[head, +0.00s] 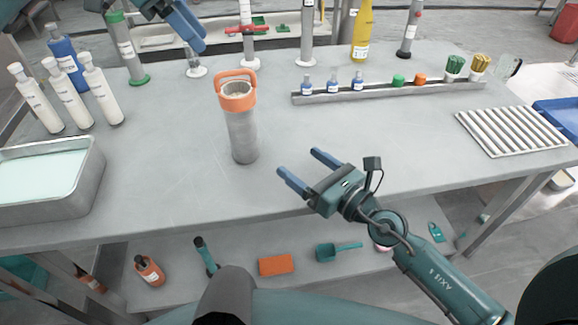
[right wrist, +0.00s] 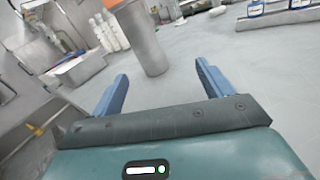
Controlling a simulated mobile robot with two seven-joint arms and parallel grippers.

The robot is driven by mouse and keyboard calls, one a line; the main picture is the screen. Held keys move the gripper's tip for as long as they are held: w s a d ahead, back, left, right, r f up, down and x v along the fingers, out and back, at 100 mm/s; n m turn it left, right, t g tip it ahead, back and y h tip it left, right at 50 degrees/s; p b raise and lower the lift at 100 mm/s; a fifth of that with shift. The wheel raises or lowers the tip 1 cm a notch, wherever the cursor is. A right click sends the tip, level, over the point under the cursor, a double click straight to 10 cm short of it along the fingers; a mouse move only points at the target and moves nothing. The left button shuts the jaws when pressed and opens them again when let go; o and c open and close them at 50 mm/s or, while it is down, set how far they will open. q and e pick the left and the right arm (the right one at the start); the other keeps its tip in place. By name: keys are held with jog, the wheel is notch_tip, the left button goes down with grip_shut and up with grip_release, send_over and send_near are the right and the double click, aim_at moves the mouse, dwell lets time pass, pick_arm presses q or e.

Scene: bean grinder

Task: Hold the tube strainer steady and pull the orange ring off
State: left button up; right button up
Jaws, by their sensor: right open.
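The tube strainer (head: 242,138) is a grey cylinder standing upright on the table, left of centre. The orange ring (head: 237,103) sits around its top, with an orange loop handle rising above. In the right wrist view the tube (right wrist: 148,45) stands ahead of the fingers, its top cut off by the frame edge. My right gripper (head: 297,162) is open and empty over the table's front part, right of the tube and apart from it. It also shows in the right wrist view (right wrist: 162,70). My left gripper (head: 192,36) is at the upper left, apart from the strainer; its finger opening is unclear.
White bottles (head: 66,95) and a metal tray (head: 88,185) are at the left. A rail (head: 390,92) with small bottles and caps runs behind right. A ribbed rack (head: 512,130) lies far right. Stands line the back edge. The table around the tube is clear.

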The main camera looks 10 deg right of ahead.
aim_at(253, 143)
jog(key=a, duration=0.1)
jog(key=a+n, duration=0.2)
jog(key=shift+w+a+g+y, duration=0.3)
jog(key=shift+w+a, duration=0.05)
jog(key=x, duration=1.2)
jog(key=shift+w+a+f, duration=0.1)
jog(key=shift+w+a, duration=0.1)
jog(key=shift+w, duration=0.1)
jog(key=shift+c, duration=0.6)
